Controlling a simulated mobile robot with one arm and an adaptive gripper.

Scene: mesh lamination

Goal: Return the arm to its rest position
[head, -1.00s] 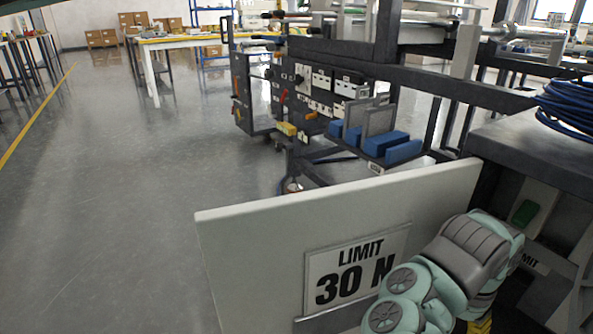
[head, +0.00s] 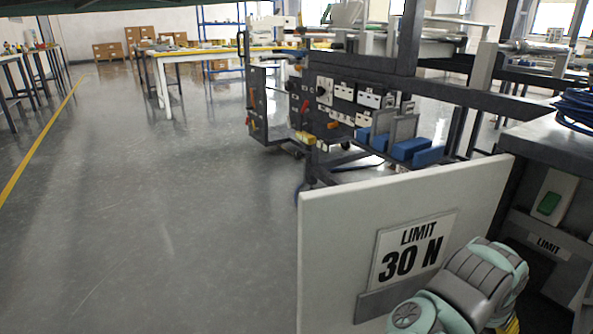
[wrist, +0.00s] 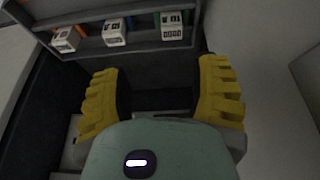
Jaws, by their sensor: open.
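My gripper (wrist: 159,72) shows in the wrist view with its two yellow ribbed fingers spread wide apart. Nothing is between them. Beyond the fingers is a dark recess under a grey shelf (wrist: 100,45) with several small white labelled boxes (wrist: 115,32). In the head view my teal and grey arm is at the lower right, in front of a pale panel. Only a bit of yellow shows beside it at the bottom edge, and the fingers are mostly hidden there.
The pale upright panel (head: 335,230) bears a "LIMIT 30 N" sign (head: 415,250). A dark bench (head: 545,145) with blue coiled cable (head: 575,108) stands right of it. A tool cart (head: 335,100) with blue blocks (head: 411,149) is behind. Open floor (head: 180,220) lies left.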

